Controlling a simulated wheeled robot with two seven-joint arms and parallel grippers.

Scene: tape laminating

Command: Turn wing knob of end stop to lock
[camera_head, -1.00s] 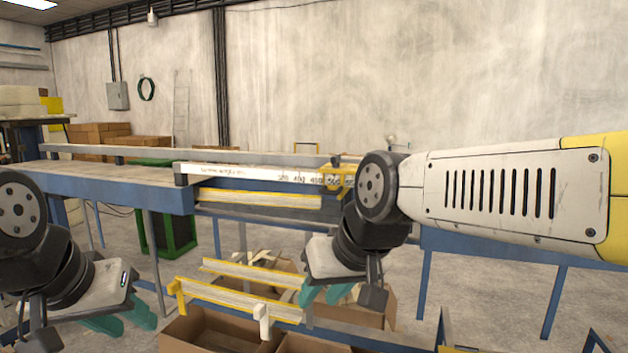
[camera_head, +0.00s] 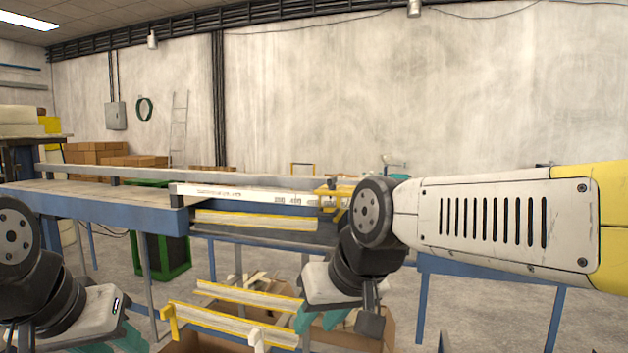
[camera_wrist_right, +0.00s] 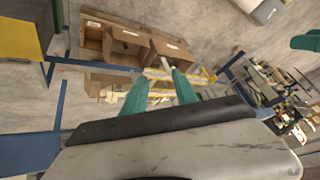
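The yellow end stop (camera_head: 333,192) sits on the white measuring rail (camera_head: 245,193) at the back of the bench, just left of my right arm's elbow. Its wing knob is too small to make out. My right gripper (camera_head: 319,322) hangs below and in front of the end stop, well apart from it. In the right wrist view its two teal fingers (camera_wrist_right: 160,90) are apart with nothing held between them. My left gripper (camera_head: 120,340) is at the lower left, partly cut off by the frame edge. Its teal fingers look spread and empty.
A blue-framed bench (camera_head: 100,204) runs along the back. Yellow-edged strips (camera_head: 235,322) lie below it, by cardboard boxes (camera_wrist_right: 125,45). A green bin (camera_head: 160,255) stands under the bench. Open air lies between my right gripper and the rail.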

